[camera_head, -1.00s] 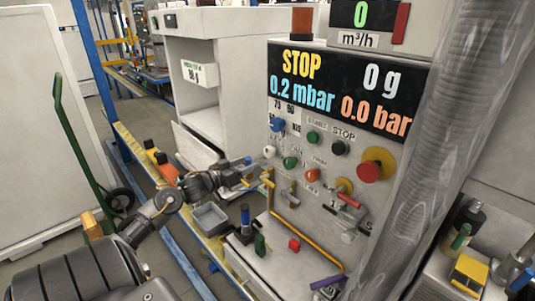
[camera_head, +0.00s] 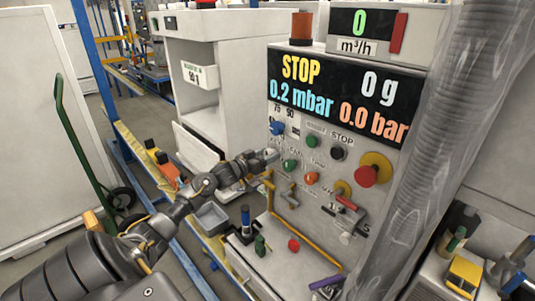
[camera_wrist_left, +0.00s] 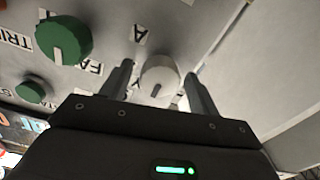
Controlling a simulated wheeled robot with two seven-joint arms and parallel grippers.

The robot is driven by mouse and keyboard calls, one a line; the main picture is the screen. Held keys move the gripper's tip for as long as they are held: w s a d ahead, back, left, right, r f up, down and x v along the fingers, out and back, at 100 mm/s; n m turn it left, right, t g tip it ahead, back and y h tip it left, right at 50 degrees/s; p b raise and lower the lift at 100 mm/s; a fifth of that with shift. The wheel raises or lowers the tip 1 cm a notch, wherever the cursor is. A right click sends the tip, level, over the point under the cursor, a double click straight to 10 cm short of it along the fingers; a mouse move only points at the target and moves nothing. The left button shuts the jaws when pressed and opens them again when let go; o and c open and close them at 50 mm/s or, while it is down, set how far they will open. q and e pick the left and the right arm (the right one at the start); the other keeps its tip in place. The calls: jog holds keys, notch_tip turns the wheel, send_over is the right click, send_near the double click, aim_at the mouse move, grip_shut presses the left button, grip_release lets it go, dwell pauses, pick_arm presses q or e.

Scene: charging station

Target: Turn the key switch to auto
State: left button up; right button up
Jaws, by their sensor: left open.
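A white round switch knob (camera_wrist_left: 159,76), with a dark slot mark on its face, sits on the panel. My left gripper (camera_wrist_left: 157,87) is open around it in the left wrist view, one finger on each side, with gaps visible. In the head view my left gripper (camera_head: 271,156) is at the left edge of the control panel (camera_head: 330,212) and hides the white knob. I cannot read an auto label or make out a key. My right gripper is not in view.
A green knob (camera_head: 291,165), an orange knob (camera_head: 311,178) and a blue knob (camera_head: 277,128) are close by. A yellow pipe (camera_head: 290,235) runs below. A red emergency stop (camera_head: 367,175) is at right. A translucent hose (camera_head: 440,130) hangs in front of the right side.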

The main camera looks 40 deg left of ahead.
pick_arm(q)
jog(key=shift+w, duration=0.2)
jog(key=c, duration=1)
jog(key=shift+o, duration=0.2)
